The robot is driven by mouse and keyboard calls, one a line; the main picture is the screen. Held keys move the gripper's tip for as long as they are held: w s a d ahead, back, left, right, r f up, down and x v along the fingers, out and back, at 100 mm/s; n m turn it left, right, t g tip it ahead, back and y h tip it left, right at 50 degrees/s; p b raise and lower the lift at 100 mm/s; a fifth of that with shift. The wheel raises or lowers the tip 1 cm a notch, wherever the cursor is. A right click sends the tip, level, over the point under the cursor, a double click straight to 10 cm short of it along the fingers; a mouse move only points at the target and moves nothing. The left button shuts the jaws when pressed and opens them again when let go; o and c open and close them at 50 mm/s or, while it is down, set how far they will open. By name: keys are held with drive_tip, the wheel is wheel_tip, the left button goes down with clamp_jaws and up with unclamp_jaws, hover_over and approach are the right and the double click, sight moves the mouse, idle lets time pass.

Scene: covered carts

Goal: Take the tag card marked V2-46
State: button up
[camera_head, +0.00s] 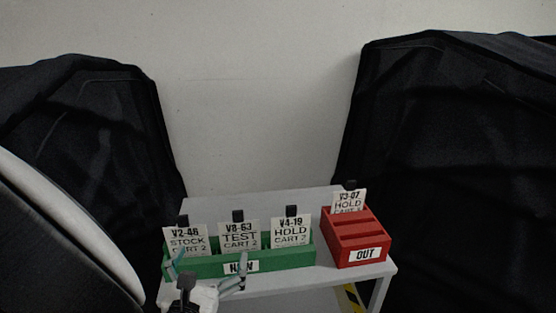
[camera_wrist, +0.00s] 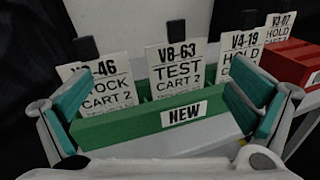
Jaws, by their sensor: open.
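The tag card V2-46 STOCK CART 2 (camera_head: 187,241) stands upright at the left end of the green NEW tray (camera_head: 290,258), with a black tab on top. In the wrist view this card (camera_wrist: 108,88) is at the left, its first characters cut off by its own edge or my finger. My gripper (camera_head: 212,270) is open and empty in front of the tray. In the wrist view its teal-padded fingers (camera_wrist: 160,108) spread left and right of the V8-63 card, the left finger overlapping the lower left of the V2-46 card.
Beside it in the green tray stand the V8-63 TEST card (camera_head: 238,236) and the V4-19 HOLD card (camera_head: 291,232). A red OUT tray (camera_head: 369,239) on the right holds the V3-07 HOLD card (camera_head: 349,201). All rest on a grey table (camera_head: 330,277). Black covered carts (camera_head: 90,120) flank it.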

drive_tip(key=s+a+f+n+y, duration=0.2)
drive_tip(key=s+a+n+y, duration=0.15)
drive_tip(key=a, duration=0.35)
approach(185, 231)
drive_tip(key=w, duration=0.4)
drive_tip(key=shift+n+y, duration=0.35)
drive_tip(key=shift+y, duration=0.1)
drive_tip(key=shift+a+x, duration=0.2)
drive_tip(key=shift+x, duration=2.95)
drive_tip(key=c, duration=0.8)
